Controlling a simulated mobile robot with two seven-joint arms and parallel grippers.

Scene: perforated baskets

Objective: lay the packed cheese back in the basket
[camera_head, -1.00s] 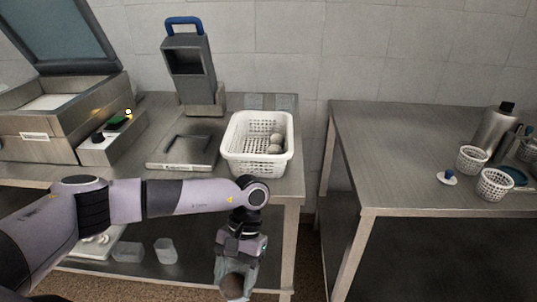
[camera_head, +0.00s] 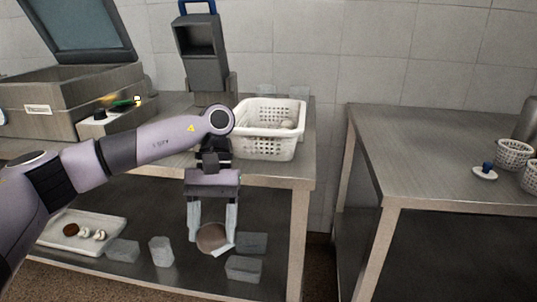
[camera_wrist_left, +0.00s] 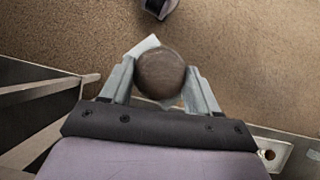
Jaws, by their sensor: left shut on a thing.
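My left gripper (camera_head: 212,238) points down in front of the left table's front edge, below the table top. It is shut on the packed cheese (camera_head: 210,236), a round brown piece with a pale flat part at its edge. In the left wrist view the packed cheese (camera_wrist_left: 160,72) sits between the two grey fingers (camera_wrist_left: 160,85), over the brown floor. The white perforated basket (camera_head: 266,146) stands on the table top at its right end, above and to the right of the gripper. My right gripper is out of view.
A grey machine (camera_head: 202,62) stands behind my arm, left of the basket. The lower shelf holds a white tray (camera_head: 50,240) and several clear containers (camera_head: 161,251). A second table (camera_head: 430,150) stands to the right across a gap, with small white baskets (camera_head: 514,153).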

